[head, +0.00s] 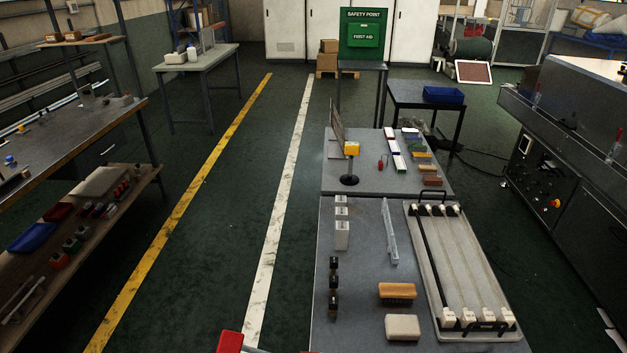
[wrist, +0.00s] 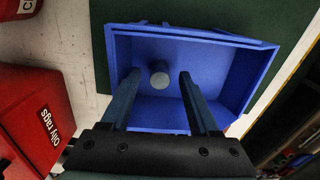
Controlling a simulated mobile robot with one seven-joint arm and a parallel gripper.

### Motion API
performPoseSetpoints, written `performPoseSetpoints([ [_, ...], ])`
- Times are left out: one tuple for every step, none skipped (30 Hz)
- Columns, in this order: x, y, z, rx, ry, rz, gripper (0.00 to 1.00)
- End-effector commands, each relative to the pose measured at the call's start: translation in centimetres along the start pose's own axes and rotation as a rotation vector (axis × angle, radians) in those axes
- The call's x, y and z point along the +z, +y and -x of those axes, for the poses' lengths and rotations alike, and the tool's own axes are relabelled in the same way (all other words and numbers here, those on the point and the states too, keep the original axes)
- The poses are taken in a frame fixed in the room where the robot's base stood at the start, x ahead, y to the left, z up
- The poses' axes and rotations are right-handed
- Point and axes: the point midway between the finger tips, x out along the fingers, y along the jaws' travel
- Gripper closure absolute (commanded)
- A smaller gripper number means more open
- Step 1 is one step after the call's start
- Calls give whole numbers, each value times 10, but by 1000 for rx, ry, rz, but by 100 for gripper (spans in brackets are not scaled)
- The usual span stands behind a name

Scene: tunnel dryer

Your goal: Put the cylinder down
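A short grey cylinder (wrist: 160,76) stands inside a blue open bin (wrist: 255,75) in the wrist view, towards the bin's left part. My gripper (wrist: 160,76) is open, with one finger on each side of the cylinder and a visible gap on both sides. The fingers reach over the bin's near wall. How deep the fingertips are relative to the cylinder is hard to tell. My gripper is not seen in the head view.
A red oily-rags container (wrist: 35,120) stands left of the bin in the wrist view. In the head view, a grey workbench (head: 365,300) holds a tray (head: 455,260), a brush (head: 397,291) and several small parts. Open green floor lies left of it.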

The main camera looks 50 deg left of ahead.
Motion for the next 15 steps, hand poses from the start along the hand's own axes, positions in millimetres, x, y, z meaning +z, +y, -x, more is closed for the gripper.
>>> performPoseSetpoints([
  [0, 0, 0, 0, 0, 0, 39],
  [0, 0, 0, 0, 0, 0, 39],
  [0, 0, 0, 0, 0, 0, 39],
  [0, 0, 0, 0, 0, 0, 39],
  [0, 0, 0, 0, 0, 0, 39],
  [0, 0, 1, 0, 0, 0, 39],
  [0, 0, 2, 0, 0, 0, 39],
  [0, 0, 3, 0, 0, 0, 39],
  [0, 0, 6, 0, 0, 0, 39],
  [0, 0, 8, 0, 0, 0, 39],
  [0, 0, 11, 0, 1, 0, 39],
  [-1, 0, 17, 1, 2, 0, 39],
  [-1, 0, 22, 1, 2, 0, 39],
  [-1, 0, 27, 1, 3, 0, 39],
  [0, 0, 35, 1, 3, 0, 39],
])
